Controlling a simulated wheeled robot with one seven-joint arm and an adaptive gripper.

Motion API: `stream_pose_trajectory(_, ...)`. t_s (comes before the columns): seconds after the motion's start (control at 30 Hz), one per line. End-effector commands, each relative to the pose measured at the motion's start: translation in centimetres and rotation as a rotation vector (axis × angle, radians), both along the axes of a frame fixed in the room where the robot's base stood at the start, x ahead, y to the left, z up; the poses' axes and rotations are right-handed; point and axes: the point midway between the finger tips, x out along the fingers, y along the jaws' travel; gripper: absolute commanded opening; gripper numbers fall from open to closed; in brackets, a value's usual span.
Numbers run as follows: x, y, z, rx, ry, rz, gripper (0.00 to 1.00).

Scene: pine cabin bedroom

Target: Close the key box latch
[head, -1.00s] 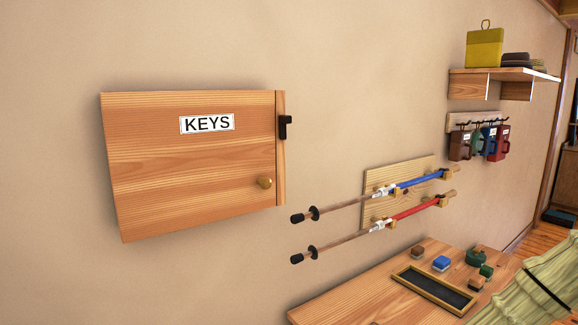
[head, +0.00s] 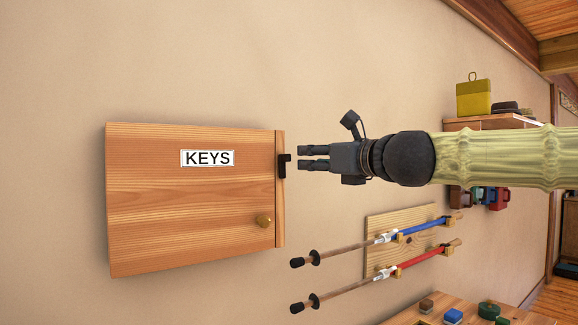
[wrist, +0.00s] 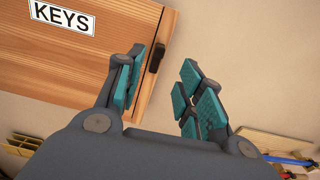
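The wooden key box (head: 190,215) hangs on the wall with its door facing me and a white "KEYS" label (head: 208,158). The door looks shut against the narrow side strip. The small black latch (head: 283,166) sits on that strip at the right edge, standing upright, clear of the door's face. It also shows in the wrist view (wrist: 156,57), between and beyond the fingertips, nearer the left finger. My gripper (head: 304,157) is just right of the latch, pointing left, apart from it. Its teal-padded fingers (wrist: 165,85) are spread and empty.
Two trekking poles, blue (head: 400,235) and red (head: 415,260), hang on a wooden board (head: 375,227) below my arm. A shelf (head: 465,124) is behind it. Wall above the box is bare.

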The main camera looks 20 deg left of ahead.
Motion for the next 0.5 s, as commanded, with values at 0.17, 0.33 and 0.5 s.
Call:
stream_pose_trajectory(0.17,1.1,1.5,0.1,-0.001,0.001,0.002,0.38)
stream_pose_trajectory(0.33,2.7,3.7,0.1,-0.002,0.000,0.001,0.38)
stream_pose_trajectory(0.5,4.4,5.8,0.0,-0.003,0.001,0.001,0.38)
